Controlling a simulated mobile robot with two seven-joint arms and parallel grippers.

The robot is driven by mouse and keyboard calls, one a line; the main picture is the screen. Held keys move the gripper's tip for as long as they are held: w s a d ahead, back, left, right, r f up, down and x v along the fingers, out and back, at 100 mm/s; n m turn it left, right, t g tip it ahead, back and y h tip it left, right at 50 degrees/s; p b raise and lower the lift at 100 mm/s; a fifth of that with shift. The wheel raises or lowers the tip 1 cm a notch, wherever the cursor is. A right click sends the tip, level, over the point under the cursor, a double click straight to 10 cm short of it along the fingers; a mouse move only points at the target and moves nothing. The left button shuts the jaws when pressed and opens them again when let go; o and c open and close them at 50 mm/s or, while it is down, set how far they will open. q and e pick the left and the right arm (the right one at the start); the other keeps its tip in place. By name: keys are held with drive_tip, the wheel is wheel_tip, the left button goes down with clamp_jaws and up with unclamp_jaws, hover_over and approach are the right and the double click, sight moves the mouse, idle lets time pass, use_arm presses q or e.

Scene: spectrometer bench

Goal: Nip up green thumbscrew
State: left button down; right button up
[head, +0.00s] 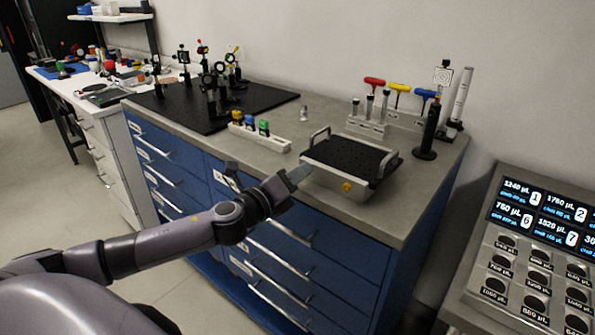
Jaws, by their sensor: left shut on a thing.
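A low black-topped platform (346,160) with two metal handles stands on the bench. A yellow thumbscrew (347,187) shows on its front side. I see no green thumbscrew on the visible part of the platform. My left gripper (299,174) is at the platform's left front corner. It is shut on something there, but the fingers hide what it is. My right gripper is not in view.
A white holder (273,141) behind the gripper carries yellow, blue and green-topped pieces, the green one (264,127) at its right. Optics posts stand on a black breadboard (268,97) at left. Coloured T-handle tools (374,83) and a dark post (430,130) stand behind the platform.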

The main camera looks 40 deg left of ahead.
use_arm(q)
drive_tip(key=shift+m, duration=0.6)
drive_tip(key=c, duration=1.1)
unclamp_jaws()
drive_tip(key=shift+s+a+b, duration=0.15)
drive_tip(key=shift+s+b, duration=0.2)
drive_tip(key=shift+s, duration=1.45)
drive_tip(key=shift+s+a+b, duration=0.1)
drive_tip(key=shift+s+b, duration=0.25)
drive_tip(key=shift+s, duration=1.45)
